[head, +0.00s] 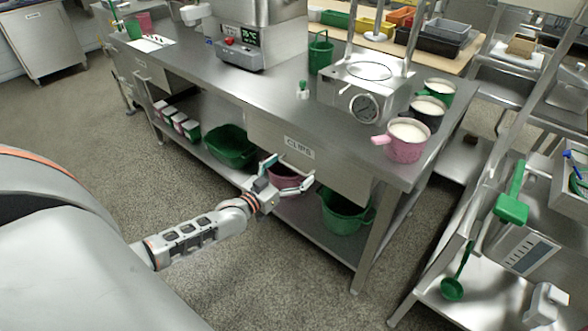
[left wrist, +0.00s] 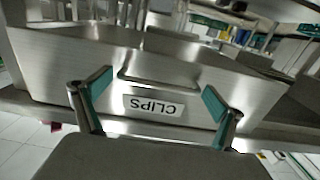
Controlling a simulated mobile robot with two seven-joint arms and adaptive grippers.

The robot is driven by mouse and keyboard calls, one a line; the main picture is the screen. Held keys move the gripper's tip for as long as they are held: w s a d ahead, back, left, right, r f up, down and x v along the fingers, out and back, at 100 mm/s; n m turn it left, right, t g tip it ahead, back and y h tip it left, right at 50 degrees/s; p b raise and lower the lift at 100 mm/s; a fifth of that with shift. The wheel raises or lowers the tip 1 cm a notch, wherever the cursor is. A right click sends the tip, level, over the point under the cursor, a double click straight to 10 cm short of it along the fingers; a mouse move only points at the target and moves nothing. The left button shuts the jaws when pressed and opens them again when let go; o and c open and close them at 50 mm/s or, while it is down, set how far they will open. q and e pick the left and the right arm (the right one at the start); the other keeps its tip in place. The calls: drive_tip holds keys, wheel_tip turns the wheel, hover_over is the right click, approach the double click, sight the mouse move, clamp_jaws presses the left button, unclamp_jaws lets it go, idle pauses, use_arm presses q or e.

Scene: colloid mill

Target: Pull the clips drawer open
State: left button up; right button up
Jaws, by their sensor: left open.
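The clips drawer (head: 335,178) is a steel front under the worktop, with a white CLIPS label (head: 299,148). It looks shut in the head view. Its bar handle (left wrist: 155,82) shows in the left wrist view, where the label (left wrist: 153,105) is upside down. My left gripper (head: 290,171) is in front of the drawer, around handle height. It is open, with its teal-padded fingers (left wrist: 157,88) spread to either side of the handle and label. Nothing is between the pads that I can see gripped. My right gripper is not in view.
A steel rack (head: 480,265) stands at right. Floor in front is clear.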

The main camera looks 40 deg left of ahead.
use_arm(q)
drive_tip(key=shift+w, duration=0.25)
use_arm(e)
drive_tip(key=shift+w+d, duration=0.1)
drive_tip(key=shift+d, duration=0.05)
use_arm(q)
drive_tip(key=c, duration=1.3)
drive_tip(key=shift+s+r+p, duration=0.15)
drive_tip(key=shift+s+p, duration=0.15)
drive_tip(key=shift+s, duration=0.25)
drive_tip(key=s+a+p, duration=0.2)
drive_tip(key=s+p, duration=0.6)
drive_tip(key=s, duration=1.8)
drive_tip(key=shift+s+f+p, duration=0.2)
drive_tip(key=shift+s+p, duration=0.15)
drive_tip(key=shift+p, duration=0.05)
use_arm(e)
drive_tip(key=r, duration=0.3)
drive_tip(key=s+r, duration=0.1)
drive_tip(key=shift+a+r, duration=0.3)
use_arm(q)
drive_tip(key=shift+d, duration=0.1)
